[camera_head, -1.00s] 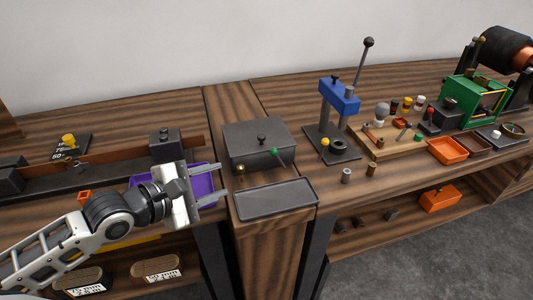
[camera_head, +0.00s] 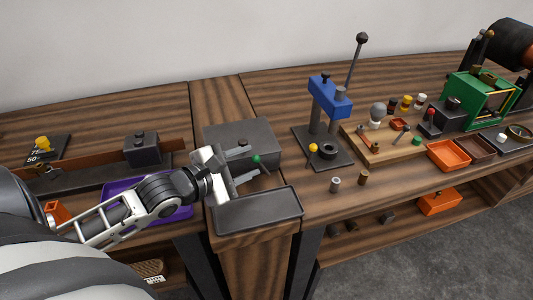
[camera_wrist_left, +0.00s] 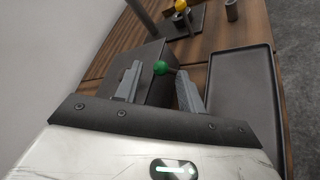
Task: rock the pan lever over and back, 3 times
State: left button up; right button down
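The pan lever, a thin rod with a green ball knob (camera_head: 256,159), sticks out from the front of a dark grey box (camera_head: 240,132). My left gripper (camera_head: 247,163) is open at the box's front, with the knob at its fingertips. In the left wrist view the green knob (camera_wrist_left: 160,68) shows between the two spread finger tips of my gripper (camera_wrist_left: 160,82). I see no finger closed on it, and contact is unclear. The lever's base is mostly hidden behind the gripper. My right gripper is not in view.
An empty dark tray (camera_head: 258,209) lies just in front of the box. A purple tray (camera_head: 118,187) is at the left under my arm. A blue press (camera_head: 325,110) stands to the right, with a yellow knob (camera_head: 313,147) low on its side.

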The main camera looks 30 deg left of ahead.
pick_arm(q)
jog(key=shift+w+d+f, duration=0.1)
jog(key=shift+w+f, duration=0.05)
jog(key=shift+w, duration=0.35)
jog(key=shift+s, duration=0.1)
grip_shut()
